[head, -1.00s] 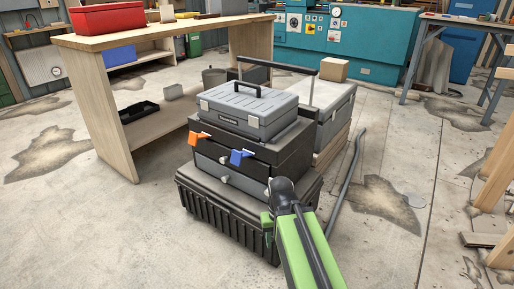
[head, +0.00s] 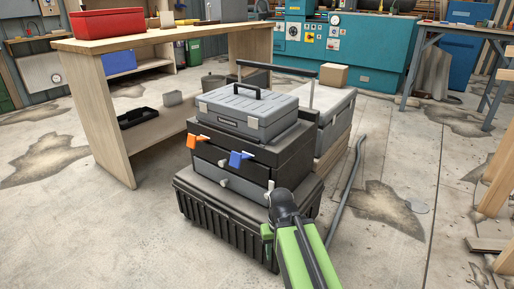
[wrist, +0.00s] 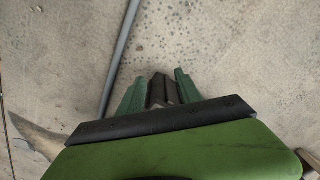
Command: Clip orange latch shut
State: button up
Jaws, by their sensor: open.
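The orange latch (head: 196,141) sits at the upper left front of the stacked dark toolbox drawers (head: 232,151) in the head view, and it sticks outward. A blue latch (head: 240,158) is to its right on the same front. My gripper (head: 268,231) is low at the right front of the stack, apart from the orange latch and to its right. In the wrist view my gripper's green fingers (wrist: 154,92) are spread with bare floor beyond them; nothing is between them. The latch does not show in the wrist view.
A grey toolbox (head: 246,109) tops the stack, on a ribbed black base chest (head: 225,220). A wooden workbench (head: 150,42) stands behind left. A grey pipe (head: 346,190) lies on the floor to the right. The floor at the front left is clear.

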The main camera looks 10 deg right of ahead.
jog(key=shift+r, duration=0.1)
jog(key=shift+c, duration=1.1)
notch_tip(320, 180, up, 7)
jog(key=p, duration=0.7)
jog(key=shift+f, duration=0.2)
grip_shut()
notch_tip(320, 180, up, 15)
jog(key=p, duration=1.5)
jog(key=shift+r, duration=0.1)
